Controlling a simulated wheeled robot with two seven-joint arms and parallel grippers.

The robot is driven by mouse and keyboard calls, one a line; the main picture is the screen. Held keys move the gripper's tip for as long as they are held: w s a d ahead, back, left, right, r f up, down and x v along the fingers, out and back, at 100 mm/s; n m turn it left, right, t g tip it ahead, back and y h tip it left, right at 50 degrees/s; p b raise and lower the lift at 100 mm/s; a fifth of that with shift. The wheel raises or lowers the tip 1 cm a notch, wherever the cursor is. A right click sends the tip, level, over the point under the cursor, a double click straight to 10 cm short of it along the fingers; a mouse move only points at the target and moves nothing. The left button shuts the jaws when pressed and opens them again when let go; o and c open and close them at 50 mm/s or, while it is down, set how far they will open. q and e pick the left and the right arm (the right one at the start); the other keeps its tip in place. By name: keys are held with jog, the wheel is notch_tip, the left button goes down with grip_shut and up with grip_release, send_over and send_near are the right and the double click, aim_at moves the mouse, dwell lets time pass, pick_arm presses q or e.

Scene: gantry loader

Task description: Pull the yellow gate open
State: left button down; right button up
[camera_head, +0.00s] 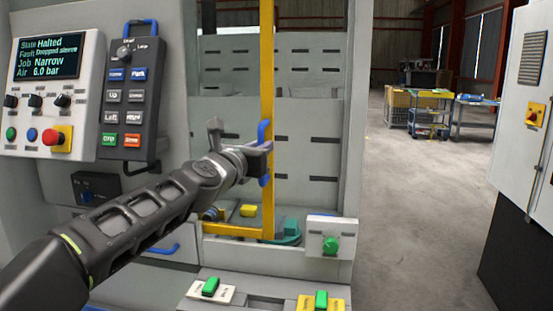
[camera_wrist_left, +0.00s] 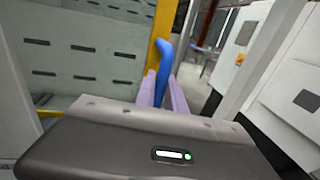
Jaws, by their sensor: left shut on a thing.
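The yellow gate (camera_head: 267,70) shows in the head view as an upright yellow bar in the machine's opening, with a yellow rail along the bottom. A blue handle (camera_head: 264,131) is fixed upright on that bar. My left gripper (camera_head: 262,147) is shut on the blue handle, which stands out above and below the jaws. In the left wrist view the handle (camera_wrist_left: 162,62) rises between the two pale purple fingers (camera_wrist_left: 163,92), with the yellow bar (camera_wrist_left: 163,28) just behind it. My right gripper is in no view.
A control panel (camera_head: 50,90) reading "Halted" and "Dropped sleeve" is at left, beside a hanging pendant (camera_head: 131,100). A yellow block (camera_head: 248,210) and a teal part (camera_head: 291,228) lie inside the machine. A grey cabinet (camera_head: 525,110) stands at right; the floor between is clear.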

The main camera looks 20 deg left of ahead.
pick_arm(q)
jog(key=b, duration=0.4)
send_near(202, 144)
jog(key=w+d+r, duration=0.2)
jog(key=w+d, duration=0.2)
jog(key=d, duration=0.1)
jog(key=shift+a+f, duration=0.1)
jog(key=shift+a, duration=0.45)
jog(key=c, duration=1.4)
grip_release()
jog(key=shift+w, duration=0.1)
jog(key=s, duration=0.7)
jog(key=shift+s+d, duration=0.25)
jog(key=shift+s, duration=0.15)
